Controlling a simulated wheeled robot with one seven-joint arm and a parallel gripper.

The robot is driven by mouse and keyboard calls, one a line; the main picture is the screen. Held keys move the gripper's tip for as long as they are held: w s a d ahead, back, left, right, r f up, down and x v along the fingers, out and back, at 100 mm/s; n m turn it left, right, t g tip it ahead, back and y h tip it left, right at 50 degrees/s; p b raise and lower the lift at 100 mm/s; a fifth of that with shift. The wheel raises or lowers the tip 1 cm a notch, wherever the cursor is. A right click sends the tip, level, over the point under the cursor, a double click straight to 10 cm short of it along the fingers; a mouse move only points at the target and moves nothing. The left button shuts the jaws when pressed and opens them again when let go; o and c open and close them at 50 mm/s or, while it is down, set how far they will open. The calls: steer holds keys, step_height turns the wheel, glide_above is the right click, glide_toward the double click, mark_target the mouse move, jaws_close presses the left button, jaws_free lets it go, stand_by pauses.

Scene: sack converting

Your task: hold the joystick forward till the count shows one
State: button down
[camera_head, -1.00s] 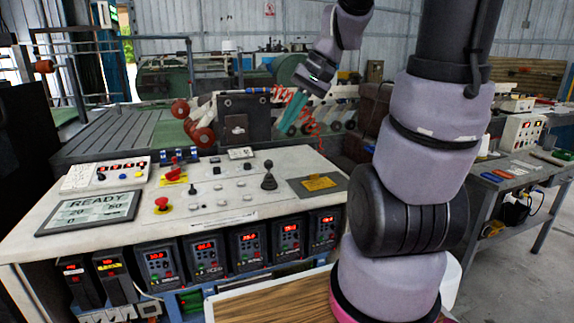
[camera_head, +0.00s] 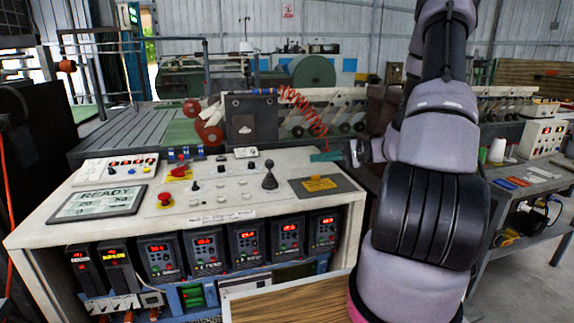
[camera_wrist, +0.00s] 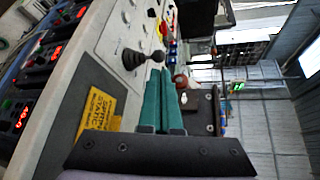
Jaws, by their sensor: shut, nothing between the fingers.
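The joystick (camera_head: 269,178) is a black knob on a cone-shaped boot, standing roughly upright on the pale control desk (camera_head: 225,207). In the wrist view the joystick (camera_wrist: 133,59) lies just beyond my fingertips. My gripper (camera_head: 314,157) has teal fingers, shut and empty, pointing left. It is to the right of the joystick and apart from it in the head view. In the wrist view my gripper's (camera_wrist: 160,74) fingers lie side by side. The grey display (camera_head: 98,202) at the desk's left reads READY, with smaller figures below too small to read surely.
A yellow-labelled plate (camera_head: 320,184) lies right of the joystick. Red mushroom buttons (camera_head: 165,199) and small knobs stand to its left. A dark box (camera_head: 251,118) and a coiled red hose (camera_head: 304,108) are behind the desk. A side bench (camera_head: 520,178) stands at right.

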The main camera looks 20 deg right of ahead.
steer(key=shift+w+d+f+m+t, duration=0.25)
steer(key=shift+d+f+m+t, duration=0.2)
steer(key=shift+d+f, duration=0.3)
steer(key=shift+r, duration=0.1)
glide_toward(269, 170)
steer(key=w+a, duration=0.1)
steer(key=a, duration=0.1)
steer(key=w+a+r, duration=0.1)
steer(key=w+a, duration=0.1)
steer(key=shift+w+a, duration=0.1)
steer(key=shift+w, duration=0.1)
